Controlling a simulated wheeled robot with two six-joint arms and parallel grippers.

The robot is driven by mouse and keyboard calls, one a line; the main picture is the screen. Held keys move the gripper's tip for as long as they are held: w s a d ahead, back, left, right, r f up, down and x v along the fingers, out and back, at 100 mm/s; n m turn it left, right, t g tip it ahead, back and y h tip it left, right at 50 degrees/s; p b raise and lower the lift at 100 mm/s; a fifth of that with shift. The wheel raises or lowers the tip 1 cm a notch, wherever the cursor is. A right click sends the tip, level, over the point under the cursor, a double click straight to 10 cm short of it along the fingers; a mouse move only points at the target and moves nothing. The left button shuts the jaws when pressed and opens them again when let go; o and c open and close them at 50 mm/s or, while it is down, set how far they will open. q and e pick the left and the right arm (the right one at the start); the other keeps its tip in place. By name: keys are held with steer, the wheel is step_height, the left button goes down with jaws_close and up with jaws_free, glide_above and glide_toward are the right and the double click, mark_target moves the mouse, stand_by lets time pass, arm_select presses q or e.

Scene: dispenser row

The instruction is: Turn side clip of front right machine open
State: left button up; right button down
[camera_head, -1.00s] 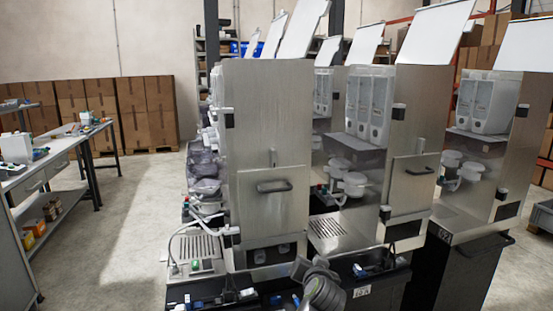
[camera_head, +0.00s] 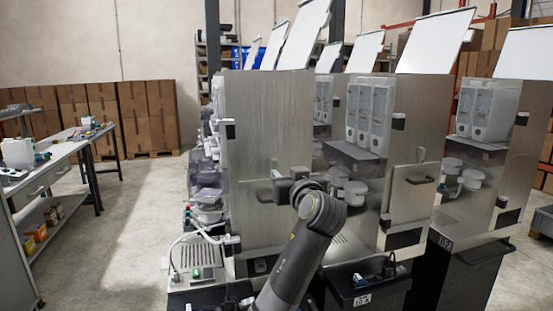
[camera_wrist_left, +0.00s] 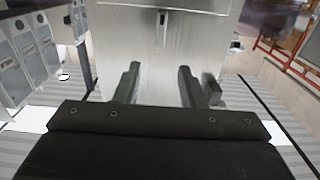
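The nearest machine (camera_head: 268,115) is a tall steel cabinet with a side panel towards me. A small upright clip (camera_head: 274,165) sits on that panel, just above and left of my gripper. In the left wrist view a small upright metal clip (camera_wrist_left: 162,28) shows at the top of a steel panel (camera_wrist_left: 200,40). My left gripper (camera_head: 284,187) is in front of the side panel and partly hides its lower hatch and handle. In the left wrist view its two fingers (camera_wrist_left: 159,72) are apart with nothing between them. Contact with the panel cannot be told. My right gripper is out of view.
More machines (camera_head: 420,140) stand close on the right, with a dark ledge (camera_head: 365,285) in front. A workbench (camera_head: 70,150) stands at the left, with clear floor (camera_head: 135,215) between. Cardboard boxes (camera_head: 130,115) are stacked behind.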

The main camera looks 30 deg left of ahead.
mark_target(275, 162)
arm_select(q)
steer(key=p+x, duration=0.2)
steer(key=x, duration=0.6)
steer(key=shift+r, duration=0.1)
steer(key=shift+w+a+p, duration=0.45)
steer(key=shift+w+a, duration=0.05)
jaws_close()
